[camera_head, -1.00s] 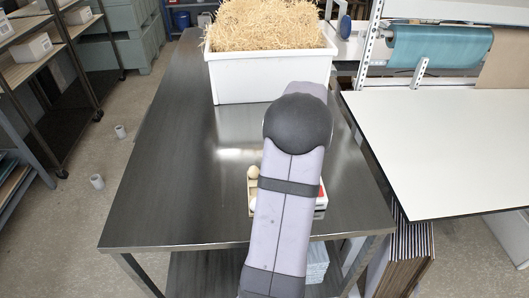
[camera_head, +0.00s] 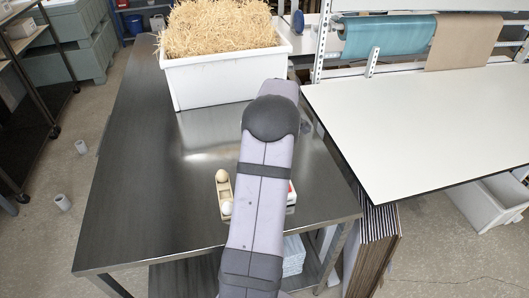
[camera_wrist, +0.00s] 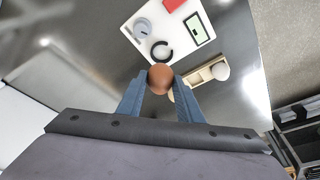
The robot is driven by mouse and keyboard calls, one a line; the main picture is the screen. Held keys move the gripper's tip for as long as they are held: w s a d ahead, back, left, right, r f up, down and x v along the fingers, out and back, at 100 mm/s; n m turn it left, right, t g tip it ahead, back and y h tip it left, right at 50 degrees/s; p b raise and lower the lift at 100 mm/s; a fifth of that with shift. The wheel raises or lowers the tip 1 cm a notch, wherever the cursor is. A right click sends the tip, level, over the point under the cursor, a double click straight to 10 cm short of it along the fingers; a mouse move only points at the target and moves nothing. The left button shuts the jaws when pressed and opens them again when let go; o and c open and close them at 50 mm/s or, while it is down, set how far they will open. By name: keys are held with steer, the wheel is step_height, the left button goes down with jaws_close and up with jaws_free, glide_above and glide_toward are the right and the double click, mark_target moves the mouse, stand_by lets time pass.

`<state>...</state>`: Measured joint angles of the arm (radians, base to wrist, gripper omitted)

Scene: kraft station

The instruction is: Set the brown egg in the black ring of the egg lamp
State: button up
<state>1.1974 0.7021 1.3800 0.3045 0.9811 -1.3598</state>
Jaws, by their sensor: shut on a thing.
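My gripper (camera_wrist: 160,85) is shut on the brown egg (camera_wrist: 160,76), which sits between its two blue-grey fingertips in the wrist view. The egg lamp (camera_wrist: 182,40) is a white plate just beyond the egg, with a grey round part, a green panel and a red part. Its open black ring (camera_wrist: 161,51) shows just above the egg in the picture. I cannot tell the egg's height over the plate.
A wooden egg holder (camera_head: 224,191) stands left of my arm, with a cream egg (camera_head: 222,176) and a white egg (camera_head: 227,207). A white bin of straw (camera_head: 225,82) stands at the back of the steel table (camera_head: 135,185). The table's left side is clear.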

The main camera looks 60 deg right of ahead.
steer(key=shift+f+b, duration=1.8)
steer(key=shift+f, duration=0.95)
steer(key=shift+f+b, duration=0.7)
steer(key=shift+b, duration=0.1)
stand_by(0.5)
steer(key=o, duration=0.9)
steer(key=shift+c, duration=0.2)
steer(key=shift+r, duration=0.15)
steer(key=shift+r+p, duration=2.65)
steer(key=shift+r, duration=1.25)
